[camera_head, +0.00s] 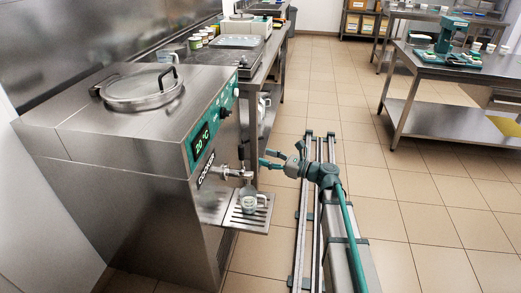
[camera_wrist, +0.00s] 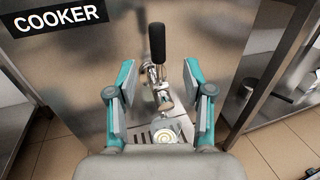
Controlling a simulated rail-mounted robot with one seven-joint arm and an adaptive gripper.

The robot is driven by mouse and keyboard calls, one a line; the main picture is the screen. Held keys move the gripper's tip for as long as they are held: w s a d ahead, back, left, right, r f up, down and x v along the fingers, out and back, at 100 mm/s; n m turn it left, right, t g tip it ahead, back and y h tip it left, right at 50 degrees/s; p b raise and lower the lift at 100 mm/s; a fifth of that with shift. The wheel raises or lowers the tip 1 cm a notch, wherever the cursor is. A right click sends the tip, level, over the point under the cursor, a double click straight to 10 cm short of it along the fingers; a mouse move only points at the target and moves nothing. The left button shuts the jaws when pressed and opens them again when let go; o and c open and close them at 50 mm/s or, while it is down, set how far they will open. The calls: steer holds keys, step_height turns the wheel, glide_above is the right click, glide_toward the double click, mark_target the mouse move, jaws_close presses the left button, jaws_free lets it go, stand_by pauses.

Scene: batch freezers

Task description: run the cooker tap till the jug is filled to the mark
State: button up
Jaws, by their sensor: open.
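The steel cooker (camera_head: 150,135) stands at the left, with a teal panel reading 20 °C. Its tap (camera_head: 232,172) sticks out low on the front; in the wrist view the tap (camera_wrist: 155,75) has a black handle (camera_wrist: 157,42) pointing up. A small clear jug (camera_head: 249,201) stands upright on the slotted drip tray (camera_head: 236,218) under the spout. In the wrist view the jug (camera_wrist: 167,134) shows a pale swirl inside; its level against the mark is too small to tell. My gripper (camera_head: 268,158) is open and empty, facing the tap, its fingers (camera_wrist: 159,88) either side of it in the picture.
A steel bench (camera_head: 262,60) behind the cooker carries tubs and a tray (camera_head: 237,41). Another bench (camera_head: 455,65) with a teal machine (camera_head: 449,35) stands at the far right. My rail runs along the tiled floor (camera_head: 410,200), which is clear to the right.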

mark_target(242, 151)
steer(key=x, duration=1.1)
steer(key=shift+s, duration=0.15)
jaws_close()
